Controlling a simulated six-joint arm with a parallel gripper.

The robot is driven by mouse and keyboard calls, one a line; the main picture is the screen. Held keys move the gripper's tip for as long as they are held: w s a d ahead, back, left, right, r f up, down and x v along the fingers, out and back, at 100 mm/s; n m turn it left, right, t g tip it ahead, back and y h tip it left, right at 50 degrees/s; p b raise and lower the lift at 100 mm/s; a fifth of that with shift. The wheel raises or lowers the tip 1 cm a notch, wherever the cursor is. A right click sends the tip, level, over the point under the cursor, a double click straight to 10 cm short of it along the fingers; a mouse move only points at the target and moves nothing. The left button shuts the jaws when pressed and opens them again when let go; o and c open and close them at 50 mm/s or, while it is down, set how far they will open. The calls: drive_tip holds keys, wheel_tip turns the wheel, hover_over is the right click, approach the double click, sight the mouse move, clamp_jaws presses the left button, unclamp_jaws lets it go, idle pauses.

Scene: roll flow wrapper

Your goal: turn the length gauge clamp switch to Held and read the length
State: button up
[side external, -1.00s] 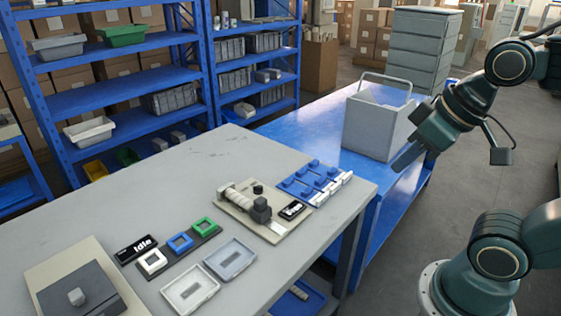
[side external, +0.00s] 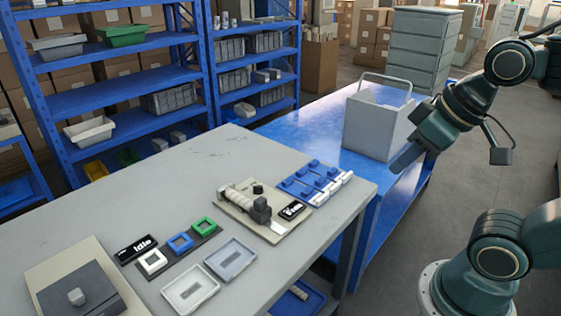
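The length gauge is a beige plate (side external: 235,203) on the grey table. A pale ribbed roll (side external: 237,196) lies on it against a dark grey block (side external: 261,210). A small black knob (side external: 258,188) stands behind the roll; I cannot tell whether it is the clamp switch or how it is set. A small black display (side external: 292,210) with white characters sits at the plate's right; they are too small to read. My gripper (side external: 404,158) is well to the right of the gauge, beside a grey bin. Its fingers show edge-on and their gap cannot be made out.
A black display reading "Idle" (side external: 136,249) stands front left, near white, blue and green square-framed pieces. Two shallow trays (side external: 231,259) lie in front. A blue rack (side external: 313,183) with white-ended pieces is behind the gauge's right. The grey bin (side external: 376,125) stands on the blue bench.

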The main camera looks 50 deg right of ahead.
drive_tip(key=o, duration=0.3)
drive_tip(key=shift+w+r, duration=0.1)
drive_tip(key=shift+o, duration=0.4)
drive_tip(key=shift+w+r, duration=0.1)
drive_tip(key=shift+w, duration=0.05)
drive_tip(key=w+d+r+n+g, duration=0.15)
drive_tip(key=w+r, duration=0.25)
drive_tip(key=w, duration=0.8)
drive_tip(key=n+g, duration=0.4)
drive_tip(key=n, duration=0.1)
hover_over(260, 186)
wheel_tip(260, 186, down, 20)
drive_tip(key=shift+w+m, duration=0.1)
drive_tip(key=shift+m, duration=0.15)
drive_tip(key=shift+f, duration=6.85)
